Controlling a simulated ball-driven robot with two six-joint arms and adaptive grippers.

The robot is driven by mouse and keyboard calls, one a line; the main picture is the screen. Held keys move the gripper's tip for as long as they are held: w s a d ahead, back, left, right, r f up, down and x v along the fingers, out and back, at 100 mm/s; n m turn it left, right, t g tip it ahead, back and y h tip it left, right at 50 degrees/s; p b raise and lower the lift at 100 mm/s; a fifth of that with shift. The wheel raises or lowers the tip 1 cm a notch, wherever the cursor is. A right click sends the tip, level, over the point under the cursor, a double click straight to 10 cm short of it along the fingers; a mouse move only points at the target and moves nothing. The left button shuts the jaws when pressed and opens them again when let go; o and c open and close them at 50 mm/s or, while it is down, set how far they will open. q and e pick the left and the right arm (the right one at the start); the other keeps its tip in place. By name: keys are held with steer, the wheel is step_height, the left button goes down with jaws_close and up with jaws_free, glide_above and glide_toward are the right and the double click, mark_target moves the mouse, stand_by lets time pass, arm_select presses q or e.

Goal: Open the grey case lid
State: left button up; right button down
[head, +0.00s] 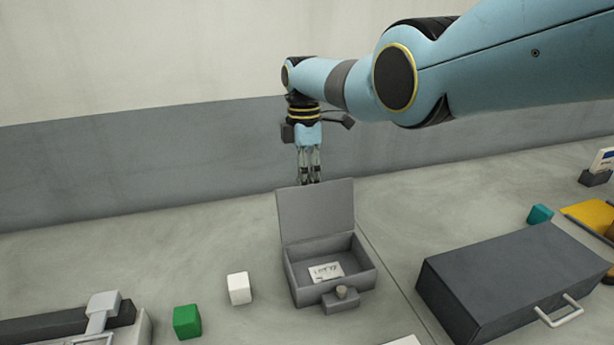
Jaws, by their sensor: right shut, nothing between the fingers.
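The grey case (363,277) stands on the table at the middle of the head view. Its lid (317,213) stands up at the back edge, tilted open, and the inside shows. A white card with dark print (326,272) lies inside on the case floor. My right gripper (311,180) points down just behind the lid's top edge. It is shut and holds nothing; whether it touches the lid I cannot tell. My left gripper is not in view.
A white cube (239,289) and a green cube (187,321) stand left of the case. A dark box with a handle (510,275) stands right, with a teal block (540,214) and a yellow tray (583,210) behind. A wall closes the back.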

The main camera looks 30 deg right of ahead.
mark_target(306, 191)
steer(key=c, duration=2)
jaws_free()
steer(key=shift+s+a+f, duration=0.15)
steer(key=shift+s+f, duration=0.25)
steer(key=shift+f, duration=0.25)
steer(key=shift+s+a+f, duration=0.15)
steer(key=shift+s+f, duration=0.2)
steer(key=shift+f, duration=0.25)
steer(key=shift+c, duration=0.2)
steer(key=o, duration=0.5)
steer(key=shift+w, duration=0.1)
steer(key=shift+c, duration=0.2)
steer(key=shift+o, duration=1.1)
steer(key=shift+w+f, duration=0.15)
steer(key=shift+f, duration=0.05)
steer(key=shift+d, duration=0.1)
steer(key=shift+r, duration=0.2)
step_height(306, 191, up, 12)
steer(key=w, duration=0.2)
steer(key=shift+d, duration=0.3)
